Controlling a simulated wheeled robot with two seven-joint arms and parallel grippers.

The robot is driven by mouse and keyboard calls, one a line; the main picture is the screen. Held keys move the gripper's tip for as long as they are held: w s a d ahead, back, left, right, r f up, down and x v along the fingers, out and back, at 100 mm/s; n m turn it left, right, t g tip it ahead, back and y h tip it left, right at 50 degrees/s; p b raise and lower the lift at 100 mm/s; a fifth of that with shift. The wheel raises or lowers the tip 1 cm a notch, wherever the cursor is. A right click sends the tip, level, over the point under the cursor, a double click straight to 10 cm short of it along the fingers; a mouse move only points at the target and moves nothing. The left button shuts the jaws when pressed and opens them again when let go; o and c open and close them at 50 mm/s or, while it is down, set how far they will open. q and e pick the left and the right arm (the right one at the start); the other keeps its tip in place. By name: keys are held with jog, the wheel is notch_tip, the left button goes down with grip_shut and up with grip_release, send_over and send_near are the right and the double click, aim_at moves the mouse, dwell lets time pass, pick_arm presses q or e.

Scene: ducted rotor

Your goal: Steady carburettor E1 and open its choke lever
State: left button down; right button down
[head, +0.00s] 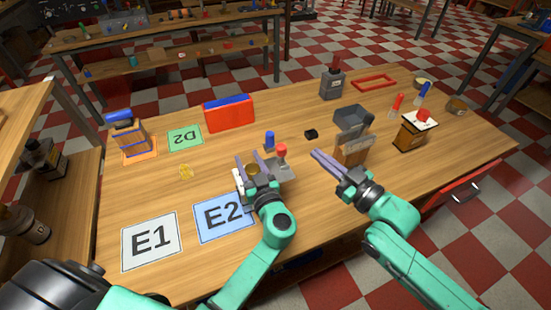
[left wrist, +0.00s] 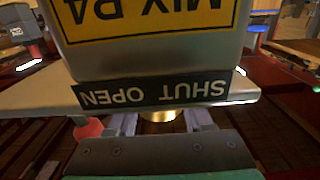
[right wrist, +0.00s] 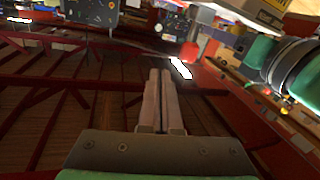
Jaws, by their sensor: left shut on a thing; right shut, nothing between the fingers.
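A grey carburettor (head: 283,167) with a red knob (head: 281,150) and a blue knob (head: 270,138) stands near the table's middle, just beyond the E2 card (head: 224,213). My left gripper (head: 253,167) is shut on its brass part (left wrist: 157,116), which sits between the fingers. In the left wrist view the body carries an upside-down SHUT/OPEN strip (left wrist: 160,92). The red knob (left wrist: 88,128) shows there below the strip's OPEN end. The lever's arm is mostly hidden.
The E1 card (head: 150,242) lies bare at front left. A brown block with a grey top (head: 353,148) stands just beyond my right gripper. A small black block (head: 311,134) and a red case (head: 228,116) are farther back. Left of the E2 card is largely clear.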

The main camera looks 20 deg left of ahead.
aim_at(281, 156)
jog(key=s+f+n+g+y, duration=0.2)
jog(key=s+n+g, duration=0.25)
jog(key=n, duration=1.65)
jog(key=shift+g, duration=0.35)
jog(key=x, duration=1)
jog(key=shift+w+r, duration=0.1)
